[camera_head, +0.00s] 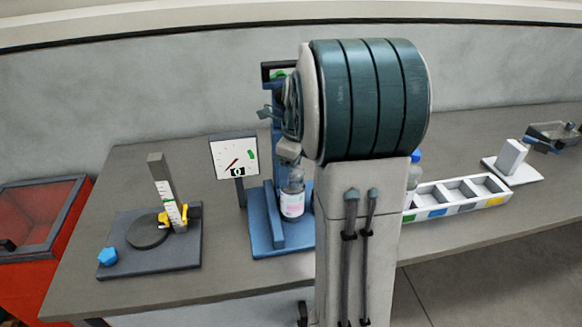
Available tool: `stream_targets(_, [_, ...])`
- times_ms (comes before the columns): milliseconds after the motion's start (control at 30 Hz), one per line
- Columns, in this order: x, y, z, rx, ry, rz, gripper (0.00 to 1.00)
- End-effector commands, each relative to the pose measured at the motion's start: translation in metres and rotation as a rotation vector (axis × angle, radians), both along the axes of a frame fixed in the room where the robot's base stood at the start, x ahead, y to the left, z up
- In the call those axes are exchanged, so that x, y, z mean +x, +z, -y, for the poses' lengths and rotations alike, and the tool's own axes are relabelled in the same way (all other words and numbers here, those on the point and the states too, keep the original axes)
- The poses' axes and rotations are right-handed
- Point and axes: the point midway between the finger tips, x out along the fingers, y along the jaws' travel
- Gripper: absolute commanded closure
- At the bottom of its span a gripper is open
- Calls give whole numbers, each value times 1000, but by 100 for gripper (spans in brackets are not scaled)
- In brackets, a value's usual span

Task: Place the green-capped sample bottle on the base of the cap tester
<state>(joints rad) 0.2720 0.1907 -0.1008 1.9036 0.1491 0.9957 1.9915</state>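A clear sample bottle (292,203) with a white and pink label stands upright over the right part of the blue base (262,240) of the cap tester. Its top and cap are hidden behind my gripper (288,152), so I cannot see the cap colour. I cannot tell whether the bottle's bottom touches the base. The tester's blue upright rises behind my gripper, and its dial (234,157) stands to the left. My gripper is at the bottle's top; its fingertips are mostly hidden by the wrist, so its opening is unclear.
At left, a dark plate holds a scaled post (162,192), a round disc (147,232) and a blue knob (107,257). A blue-capped bottle (414,170) shows partly behind my arm, by a white compartment tray (470,205). A white stand (512,158) is far right.

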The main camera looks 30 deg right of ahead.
Motion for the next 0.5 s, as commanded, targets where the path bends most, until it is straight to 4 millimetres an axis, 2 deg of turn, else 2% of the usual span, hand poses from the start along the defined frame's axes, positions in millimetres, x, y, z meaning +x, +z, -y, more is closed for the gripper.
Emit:
stream_targets(33, [0,0,0,0,0,0,26])
stream_targets(67, [0,0,0,0,0,0,21])
stream_targets(333, [0,1,0,0,0,0,21])
stream_targets(500, [0,17,1,-1,1,5,21])
